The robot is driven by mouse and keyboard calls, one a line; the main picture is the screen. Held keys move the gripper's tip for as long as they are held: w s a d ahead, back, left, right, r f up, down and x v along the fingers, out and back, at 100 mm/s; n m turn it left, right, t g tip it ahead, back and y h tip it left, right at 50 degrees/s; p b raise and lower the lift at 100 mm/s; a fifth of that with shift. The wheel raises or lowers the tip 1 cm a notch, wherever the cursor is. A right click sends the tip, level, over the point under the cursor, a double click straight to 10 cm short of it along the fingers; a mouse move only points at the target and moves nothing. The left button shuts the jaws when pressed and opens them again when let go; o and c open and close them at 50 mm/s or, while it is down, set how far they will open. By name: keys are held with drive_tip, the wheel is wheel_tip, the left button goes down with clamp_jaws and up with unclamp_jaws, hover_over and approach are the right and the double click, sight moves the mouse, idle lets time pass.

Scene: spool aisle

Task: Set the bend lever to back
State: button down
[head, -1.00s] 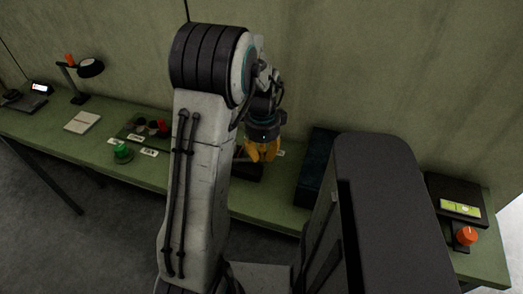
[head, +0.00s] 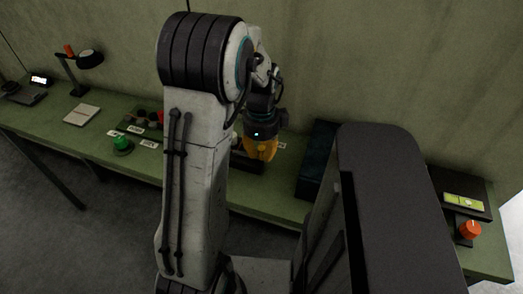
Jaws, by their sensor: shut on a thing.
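My gripper (head: 262,150) has yellow fingers and points down over a dark base (head: 249,166) on the green bench, right of my arm link. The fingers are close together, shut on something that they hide. It is probably the bend lever, but I cannot make out its shape or which way it leans. Part of the dark base is hidden behind my arm.
The green bench (head: 67,145) runs along the wall. Left are a green knob (head: 122,144), a notebook (head: 82,114) and a lamp (head: 89,60). A dark box (head: 318,158) stands right of my gripper. An orange knob (head: 470,230) is at far right.

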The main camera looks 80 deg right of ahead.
sight(261, 148)
drive_tip(key=shift+f, duration=0.1)
drive_tip(key=c, duration=1.1)
unclamp_jaws()
wheel_tip(261, 148, up, 12)
drive_tip(key=shift+r, duration=0.1)
idle(0.4)
